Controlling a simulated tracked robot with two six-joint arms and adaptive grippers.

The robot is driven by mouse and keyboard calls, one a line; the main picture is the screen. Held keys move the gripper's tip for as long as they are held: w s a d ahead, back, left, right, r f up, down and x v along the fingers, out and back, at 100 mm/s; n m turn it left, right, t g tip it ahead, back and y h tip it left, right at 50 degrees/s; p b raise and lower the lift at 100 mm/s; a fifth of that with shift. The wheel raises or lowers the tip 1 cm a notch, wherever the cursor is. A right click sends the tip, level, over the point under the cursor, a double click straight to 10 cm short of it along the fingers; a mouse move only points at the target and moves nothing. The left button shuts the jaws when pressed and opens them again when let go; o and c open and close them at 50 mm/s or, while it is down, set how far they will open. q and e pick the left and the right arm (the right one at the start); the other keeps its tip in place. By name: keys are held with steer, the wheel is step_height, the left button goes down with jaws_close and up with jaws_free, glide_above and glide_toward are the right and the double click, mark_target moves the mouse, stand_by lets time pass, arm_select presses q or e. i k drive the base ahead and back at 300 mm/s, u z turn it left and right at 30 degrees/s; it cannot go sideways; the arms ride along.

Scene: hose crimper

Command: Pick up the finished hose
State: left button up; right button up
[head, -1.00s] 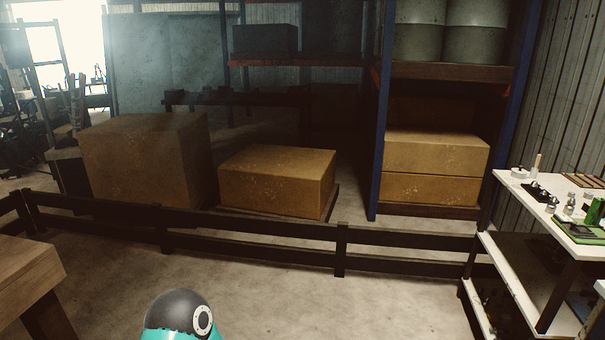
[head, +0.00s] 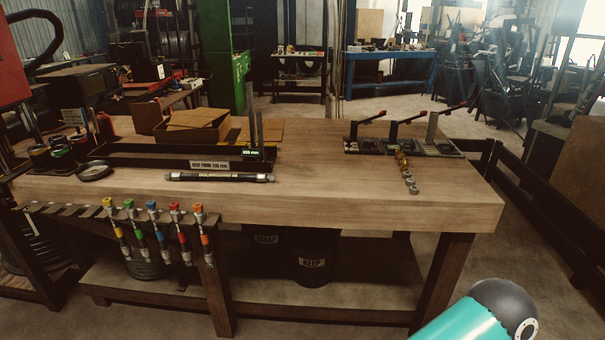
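A short dark hose (head: 220,177) with a pale label and lighter end fittings lies on the wooden workbench (head: 330,190), close to its front edge and left of its middle. Neither gripper shows in the head view; only a teal and black part of my own arm is at the bottom right.
Clamps with red handles (head: 393,122) and small fittings (head: 407,178) sit at the bench's right. Coloured-capped tools (head: 153,222) hang at the front left. An open cardboard box (head: 192,127) stands behind the rail. Bins (head: 312,258) sit underneath.

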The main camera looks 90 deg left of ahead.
mark_target(175, 176)
steer(key=z, duration=1.1)
steer(key=i, duration=0.1)
steer(key=u, duration=2.7)
steer(key=i, duration=0.3)
steer(key=u, duration=2.2)
steer(key=k, duration=0.5)
steer(key=u, duration=0.4)
steer(key=i, duration=1.55)
steer(key=z, duration=0.45)
